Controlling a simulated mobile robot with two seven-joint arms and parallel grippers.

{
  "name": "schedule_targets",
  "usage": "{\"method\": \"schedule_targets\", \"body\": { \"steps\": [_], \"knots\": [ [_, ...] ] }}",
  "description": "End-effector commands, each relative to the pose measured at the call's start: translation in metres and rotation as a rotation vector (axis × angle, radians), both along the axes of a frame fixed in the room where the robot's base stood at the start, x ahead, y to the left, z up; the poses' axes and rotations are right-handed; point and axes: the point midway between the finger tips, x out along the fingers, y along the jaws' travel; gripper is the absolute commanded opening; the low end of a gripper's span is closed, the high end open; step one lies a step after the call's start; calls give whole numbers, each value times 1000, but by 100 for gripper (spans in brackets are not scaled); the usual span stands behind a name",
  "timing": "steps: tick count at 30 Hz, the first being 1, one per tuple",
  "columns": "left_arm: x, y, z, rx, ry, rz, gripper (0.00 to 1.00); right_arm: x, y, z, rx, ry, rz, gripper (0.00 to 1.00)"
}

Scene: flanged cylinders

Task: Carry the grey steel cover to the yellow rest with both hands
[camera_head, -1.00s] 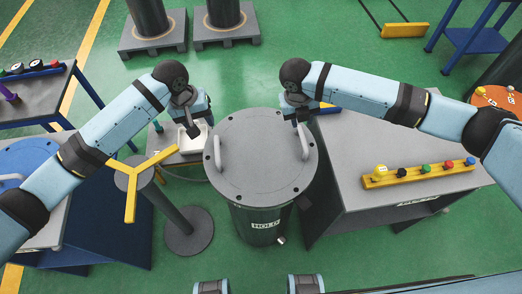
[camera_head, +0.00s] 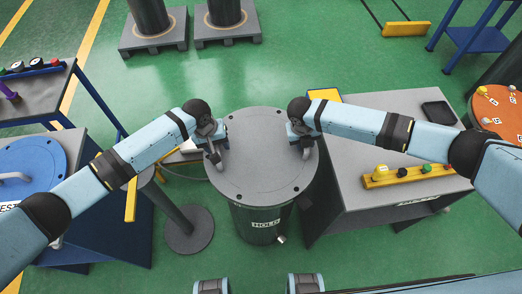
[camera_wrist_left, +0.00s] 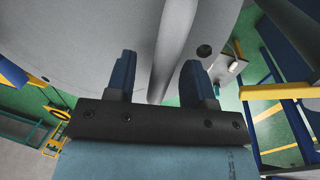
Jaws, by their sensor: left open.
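The round grey steel cover (camera_head: 255,165) lies on a dark drum marked HOLD (camera_head: 262,222). My left gripper (camera_head: 214,143) is at the cover's left handle (camera_head: 222,161). In the left wrist view my open left fingers (camera_wrist_left: 157,78) stand on either side of the handle bar (camera_wrist_left: 174,45), with gaps showing. My right gripper (camera_head: 300,142) is at the cover's right handle (camera_head: 306,153), which it partly hides; its fingers are too small to read.
A grey table (camera_head: 360,160) stands close to the drum's right, with a yellow button strip (camera_head: 385,180) and a dark phone-like slab (camera_head: 439,113). A blue round cover (camera_head: 28,165) lies on a bench at left. Green floor is open behind the drum.

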Motion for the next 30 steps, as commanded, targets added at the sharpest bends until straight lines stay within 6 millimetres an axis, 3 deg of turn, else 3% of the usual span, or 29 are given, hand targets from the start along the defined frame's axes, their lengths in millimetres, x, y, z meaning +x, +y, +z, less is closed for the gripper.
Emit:
{"method": "schedule_targets", "body": {
  "steps": [8,12,15,30],
  "knots": [
    [0,0,-1,0,0,0,49,0,0,-1,0,0,0,32],
    [0,-1,-1,-1,0,0,19,0,0,-1,0,0,0,2],
    [0,-1,-1,0,0,0,0,0,0,-1,0,0,0,0],
    [0,0,-1,0,0,0,0,0,-1,0,-1,0,-1,0]
  ]
}}
